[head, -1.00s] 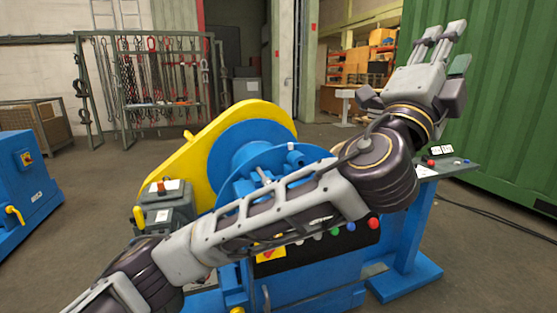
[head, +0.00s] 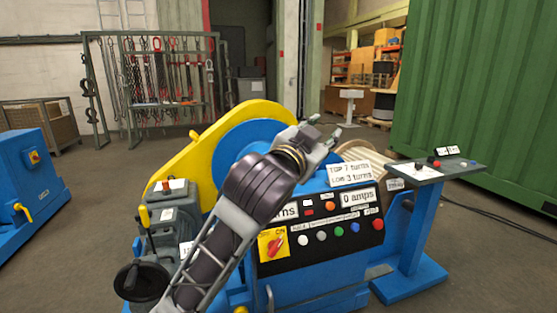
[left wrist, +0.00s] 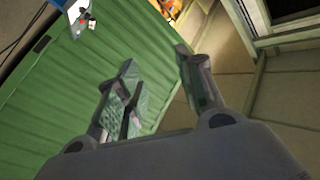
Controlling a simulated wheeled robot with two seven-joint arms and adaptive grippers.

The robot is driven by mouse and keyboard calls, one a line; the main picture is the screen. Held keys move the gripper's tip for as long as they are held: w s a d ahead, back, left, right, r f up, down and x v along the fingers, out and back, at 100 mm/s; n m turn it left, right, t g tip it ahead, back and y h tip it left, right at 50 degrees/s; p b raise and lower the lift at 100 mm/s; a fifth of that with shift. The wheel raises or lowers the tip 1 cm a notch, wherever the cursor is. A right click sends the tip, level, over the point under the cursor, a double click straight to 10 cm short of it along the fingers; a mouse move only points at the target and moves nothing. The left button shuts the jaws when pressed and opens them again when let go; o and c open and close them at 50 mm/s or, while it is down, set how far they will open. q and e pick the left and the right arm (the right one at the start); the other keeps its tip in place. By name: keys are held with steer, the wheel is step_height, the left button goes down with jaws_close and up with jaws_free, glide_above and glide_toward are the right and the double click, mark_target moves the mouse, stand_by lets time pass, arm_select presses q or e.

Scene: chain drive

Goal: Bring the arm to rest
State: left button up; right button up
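My left arm reaches up from the bottom of the head view, in front of a blue and yellow winch machine (head: 225,150). My left gripper (head: 325,127) is above the machine's control panel (head: 335,227) and looks empty. In the left wrist view the two fingers of the left gripper (left wrist: 160,88) stand apart with a clear gap and nothing between them. The arm hides part of the drum and the left part of the panel. My right gripper is not in view.
A blue pedestal (head: 415,225) with small controls stands right of the machine. A green container (head: 480,80) is at the right. A rack of chains (head: 165,85) and another blue machine (head: 30,180) are at the left. The floor between them is mostly clear.

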arm_select(q)
steer(key=a+f+n+g+y, duration=0.25)
steer(key=a+f, duration=0.45)
steer(key=f, duration=0.5)
steer(key=a+f+n+g+y, duration=0.1)
steer(key=a+f+n, duration=0.35)
steer(key=f, duration=0.75)
steer(key=a+f+n+g+y, duration=0.1)
steer(key=a+f+g+y, duration=0.1)
steer(key=a+f, duration=0.85)
steer(key=s+f+g, duration=0.3)
steer(key=s+f, duration=0.9)
steer(key=f, duration=0.2)
steer(key=s+a+f+n+g+y+p, duration=0.1)
steer(key=s+f+g, duration=0.2)
steer(key=s+f, duration=0.9)
step_height(320, 180, down, 3)
steer(key=shift+f, duration=0.1)
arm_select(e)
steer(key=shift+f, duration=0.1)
arm_select(q)
steer(key=shift+a+f+g+p, duration=0.15)
steer(key=shift+f+g+p, duration=0.15)
steer(key=shift+p, duration=0.45)
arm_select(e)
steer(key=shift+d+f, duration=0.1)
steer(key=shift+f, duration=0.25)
